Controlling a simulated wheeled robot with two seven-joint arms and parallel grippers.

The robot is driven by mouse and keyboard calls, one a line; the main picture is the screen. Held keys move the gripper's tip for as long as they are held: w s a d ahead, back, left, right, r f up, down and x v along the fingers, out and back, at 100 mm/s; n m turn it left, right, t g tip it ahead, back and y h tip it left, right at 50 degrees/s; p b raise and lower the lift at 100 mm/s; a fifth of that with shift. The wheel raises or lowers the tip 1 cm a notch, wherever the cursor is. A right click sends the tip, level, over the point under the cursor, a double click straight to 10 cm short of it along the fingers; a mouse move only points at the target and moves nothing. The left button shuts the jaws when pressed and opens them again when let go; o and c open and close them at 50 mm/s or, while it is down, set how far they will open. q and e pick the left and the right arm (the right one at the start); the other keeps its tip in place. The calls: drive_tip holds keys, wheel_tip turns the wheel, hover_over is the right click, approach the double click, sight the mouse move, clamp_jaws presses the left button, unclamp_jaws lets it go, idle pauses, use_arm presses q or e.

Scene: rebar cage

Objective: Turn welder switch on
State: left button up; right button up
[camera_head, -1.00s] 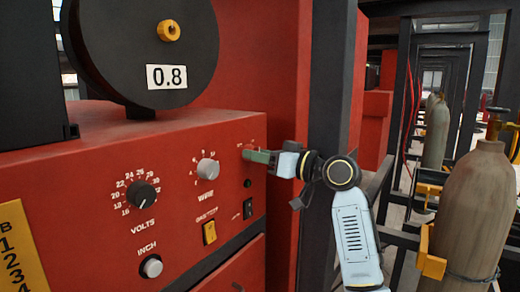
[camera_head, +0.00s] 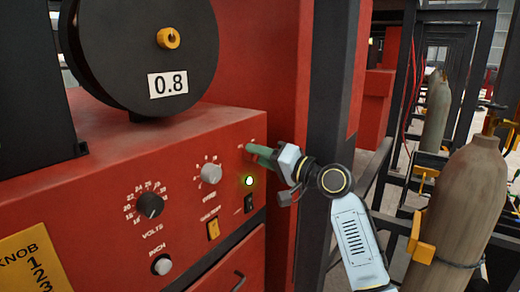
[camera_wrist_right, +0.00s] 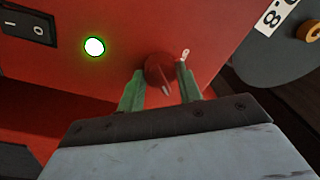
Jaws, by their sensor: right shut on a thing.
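The red welder (camera_head: 100,235) fills the left of the head view. My right gripper (camera_head: 250,149) is at the upper right of its front panel. In the right wrist view its green fingers (camera_wrist_right: 160,92) stand on either side of a red rotary switch (camera_wrist_right: 162,72) and are shut on it. In the head view the fingers hide most of the switch. A green indicator light (camera_head: 249,181) below the gripper is lit, and it also glows in the wrist view (camera_wrist_right: 94,47). My left gripper is not in view.
The panel has a black volts knob (camera_head: 149,205), a grey wire knob (camera_head: 211,173), an inch button (camera_head: 162,265), a yellow switch (camera_head: 213,229) and a black rocker switch (camera_head: 249,203). A wire spool (camera_head: 140,45) stands on top. Gas cylinders (camera_head: 465,200) stand at right.

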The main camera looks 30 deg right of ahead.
drive_tip(key=shift+m, duration=0.3)
drive_tip(key=o, duration=1)
drive_tip(key=r+b+v, duration=0.1)
drive_tip(key=b+v, duration=0.3)
drive_tip(key=v, duration=0.9)
drive_tip(key=shift+s+f, duration=0.25)
drive_tip(key=shift+f, duration=0.2)
